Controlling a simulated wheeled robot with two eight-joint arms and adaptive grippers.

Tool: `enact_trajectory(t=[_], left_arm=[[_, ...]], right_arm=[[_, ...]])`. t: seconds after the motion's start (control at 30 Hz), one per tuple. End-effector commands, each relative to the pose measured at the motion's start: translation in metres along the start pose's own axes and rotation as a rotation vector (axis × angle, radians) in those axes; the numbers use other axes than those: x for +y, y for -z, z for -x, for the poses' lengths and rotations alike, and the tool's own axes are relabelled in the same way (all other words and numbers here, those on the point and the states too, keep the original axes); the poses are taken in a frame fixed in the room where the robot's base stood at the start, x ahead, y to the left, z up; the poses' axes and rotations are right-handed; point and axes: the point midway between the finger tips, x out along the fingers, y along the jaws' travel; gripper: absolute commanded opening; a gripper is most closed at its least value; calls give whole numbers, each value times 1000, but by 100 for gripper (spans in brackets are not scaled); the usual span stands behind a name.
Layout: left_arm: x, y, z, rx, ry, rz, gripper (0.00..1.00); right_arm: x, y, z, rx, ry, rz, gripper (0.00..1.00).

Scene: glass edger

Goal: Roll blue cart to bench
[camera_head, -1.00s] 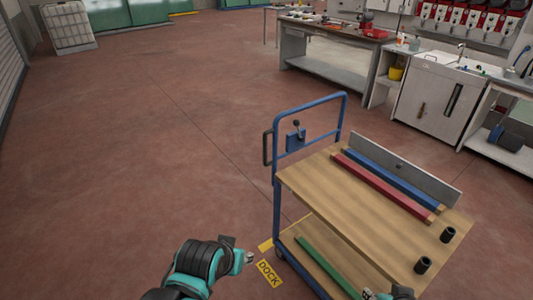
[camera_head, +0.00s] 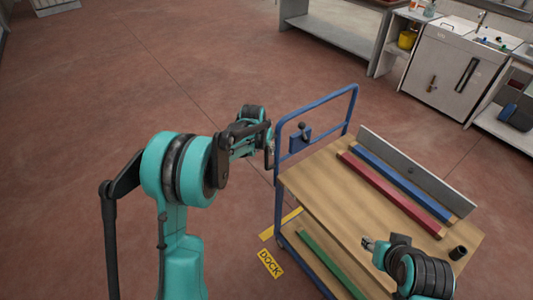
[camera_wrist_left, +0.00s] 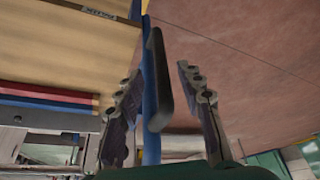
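The blue cart (camera_head: 326,190) has a wooden top deck, a blue tube frame and a lower wooden deck. Its black side handle (camera_wrist_left: 158,80) shows between the fingers of my left gripper (camera_wrist_left: 161,84) in the left wrist view. Those fingers are open and apart, with the handle and a blue post between them. In the head view my left gripper (camera_head: 268,150) is at the cart's upright frame and largely covers the handle. My right gripper (camera_head: 370,243) is over the top deck's near part; its finger opening is unclear. The bench (camera_head: 335,40) stands at the upper right, its top cut off.
A green bar (camera_head: 325,262) is on the lower deck. A yellow DOCK mark (camera_head: 270,263) is on the floor. Floor left of the bench is clear.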

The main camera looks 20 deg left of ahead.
Motion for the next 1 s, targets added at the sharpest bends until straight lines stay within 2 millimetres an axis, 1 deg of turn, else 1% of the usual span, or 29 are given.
enact_trajectory(t=[0.3, 0.4, 0.5, 0.63, 0.87, 0.9, 0.97, 1.0], left_arm=[[0, 0, -50, -1, 0, -1, 38], [0, 0, -64, -1, 0, -1, 38], [0, 0, -74, 0, 0, -1, 38], [0, 0, -78, 0, 0, -1, 38], [0, 0, -78, 0, 0, -1, 38], [0, 0, -78, 0, 0, -1, 27], [0, 0, -78, 0, 0, -1, 11], [0, 0, -78, 0, 0, -1, 1]], right_arm=[[0, -9, -13, 0, 0, 0, 40], [0, -12, -16, 0, 0, 0, 40], [0, -13, -18, 0, 0, 0, 40], [0, -13, -19, 0, 0, 0, 40], [0, -13, -19, 0, 0, 0, 40], [0, -13, -19, 0, 0, 0, 40], [0, -13, -19, 0, 0, 0, 40], [0, -13, -19, 0, 0, 0, 40]])
